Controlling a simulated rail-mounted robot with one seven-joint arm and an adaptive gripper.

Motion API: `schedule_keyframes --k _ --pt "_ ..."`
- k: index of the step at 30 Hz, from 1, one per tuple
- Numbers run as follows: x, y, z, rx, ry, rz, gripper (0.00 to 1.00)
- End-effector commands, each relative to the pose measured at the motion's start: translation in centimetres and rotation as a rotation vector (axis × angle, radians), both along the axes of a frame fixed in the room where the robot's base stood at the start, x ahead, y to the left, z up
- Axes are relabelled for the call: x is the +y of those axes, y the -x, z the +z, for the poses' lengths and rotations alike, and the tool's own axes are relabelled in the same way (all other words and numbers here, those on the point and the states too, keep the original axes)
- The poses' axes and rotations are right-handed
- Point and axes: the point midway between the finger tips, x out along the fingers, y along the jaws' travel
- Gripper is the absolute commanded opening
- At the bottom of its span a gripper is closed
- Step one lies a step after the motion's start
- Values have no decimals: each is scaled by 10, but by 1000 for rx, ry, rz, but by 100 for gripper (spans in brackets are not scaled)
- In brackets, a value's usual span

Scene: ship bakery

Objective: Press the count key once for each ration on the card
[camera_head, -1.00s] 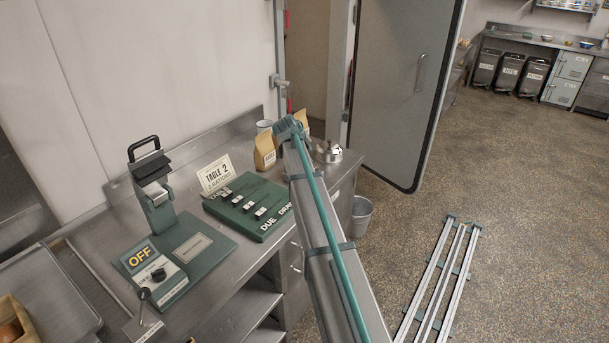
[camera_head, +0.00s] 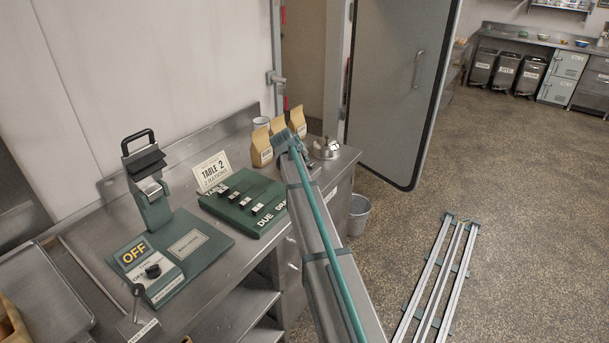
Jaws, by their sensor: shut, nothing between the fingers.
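A white card (camera_head: 212,172) stands behind a dark green board and reads "TABLE 2", with a smaller line that looks like "2 RATIONS". The green board (camera_head: 235,217) carries several dark and white tabs and the words "DUE" and "DRAWN", the latter partly covered by my arm. A small silver device (camera_head: 327,150) with a raised top stands on the counter right of my arm's far end. I cannot tell which part is the count key. My arm crosses the view from the bottom up to the counter. My gripper cannot be made out; it seems hidden behind the arm.
A green machine (camera_head: 190,253) with an "OFF" panel, a knob and an upright head stands left on the steel counter (camera_head: 233,272). Paper bags (camera_head: 261,147) stand by the wall. A bin (camera_head: 359,215) and a rail (camera_head: 438,280) are on the floor, near an open grey door (camera_head: 400,90).

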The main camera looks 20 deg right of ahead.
Motion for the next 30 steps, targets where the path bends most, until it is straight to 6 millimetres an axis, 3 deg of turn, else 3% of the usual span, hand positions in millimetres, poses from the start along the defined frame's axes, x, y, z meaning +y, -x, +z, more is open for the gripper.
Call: schedule_keyframes --k 1,7,30 --pt "0 0 -10 0 0 0 0" --pt "0 0 -21 0 1 -1 0" --pt "0 0 -22 0 0 0 0"
